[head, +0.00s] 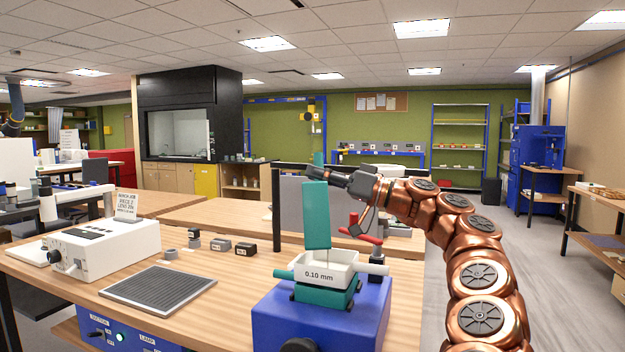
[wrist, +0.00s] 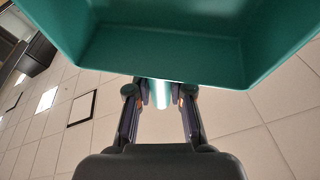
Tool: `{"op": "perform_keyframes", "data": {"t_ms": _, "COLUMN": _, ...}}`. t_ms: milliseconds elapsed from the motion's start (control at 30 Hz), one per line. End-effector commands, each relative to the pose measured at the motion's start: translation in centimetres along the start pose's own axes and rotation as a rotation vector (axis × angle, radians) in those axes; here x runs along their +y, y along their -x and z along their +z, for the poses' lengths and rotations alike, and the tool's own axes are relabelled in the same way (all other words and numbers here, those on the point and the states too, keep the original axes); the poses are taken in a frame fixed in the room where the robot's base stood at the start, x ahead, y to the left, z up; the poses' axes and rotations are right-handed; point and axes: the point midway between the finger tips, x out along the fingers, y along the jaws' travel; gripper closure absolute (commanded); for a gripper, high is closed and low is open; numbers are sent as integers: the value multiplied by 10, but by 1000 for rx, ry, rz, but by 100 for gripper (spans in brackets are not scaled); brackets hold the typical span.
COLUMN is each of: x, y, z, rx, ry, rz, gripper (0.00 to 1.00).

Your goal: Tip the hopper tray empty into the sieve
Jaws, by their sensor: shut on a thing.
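The teal hopper tray (head: 316,215) stands steeply on end above the sieve, its lower end just over the sieve's rim. My gripper (head: 338,174) is shut on the tray's handle near its upper end. The sieve (head: 318,278) is a white box marked "0.10 mm" in a teal cradle on a blue machine (head: 325,318). In the wrist view, the tray (wrist: 150,55) fills the top, and the part of its inside that shows is bare. The fingers (wrist: 160,100) close on a round teal handle there. The sieve's contents are hidden in the head view.
A dark mesh panel (head: 157,289) lies on the wooden bench (head: 215,255) to the left. A white instrument box (head: 103,248) and several small grey and black blocks (head: 220,245) stand behind it. Red-handled parts (head: 360,228) are near my arm.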

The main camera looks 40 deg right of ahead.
Motion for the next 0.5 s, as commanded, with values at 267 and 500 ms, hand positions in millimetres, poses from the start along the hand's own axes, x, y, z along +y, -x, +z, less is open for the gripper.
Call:
{"op": "perform_keyframes", "data": {"t_ms": 267, "x": 3, "y": 13, "z": -2, "rx": 77, "ry": -24, "rz": -25, "gripper": 100}}
{"op": "perform_keyframes", "data": {"t_ms": 500, "x": 6, "y": 24, "z": -4, "rx": 141, "ry": -47, "rz": -45, "gripper": 100}}
